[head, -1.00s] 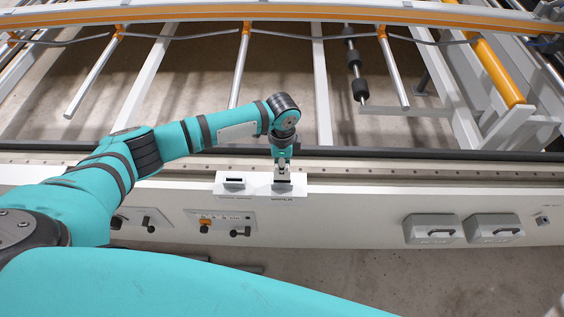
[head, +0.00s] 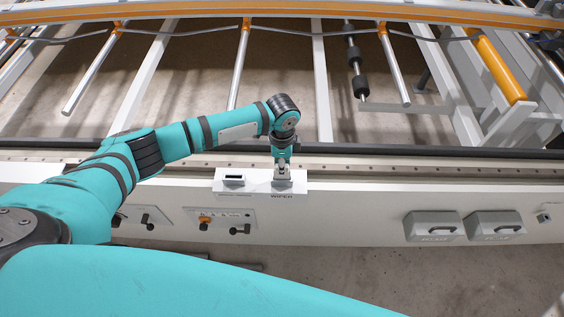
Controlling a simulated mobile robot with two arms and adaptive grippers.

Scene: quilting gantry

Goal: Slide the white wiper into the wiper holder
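My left gripper (head: 282,174) points straight down at the right-hand slot block of the wiper holder (head: 283,187). The holder is a grey block on a white ledge, with a label reading WIPER on the front below it. The gripper's fingertips are at or just above the block's top; I cannot tell whether they touch it. The fingers are too small to show whether they are open or shut. I cannot make out the white wiper; it may be hidden between the fingers or in the block. My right gripper is out of view.
A second slotted grey block (head: 234,181) sits left of the holder on the ledge. Below are a control panel (head: 222,219) with knobs and two grey handled boxes (head: 434,227) at right. A dark rail (head: 400,152) and the gantry frame lie behind.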

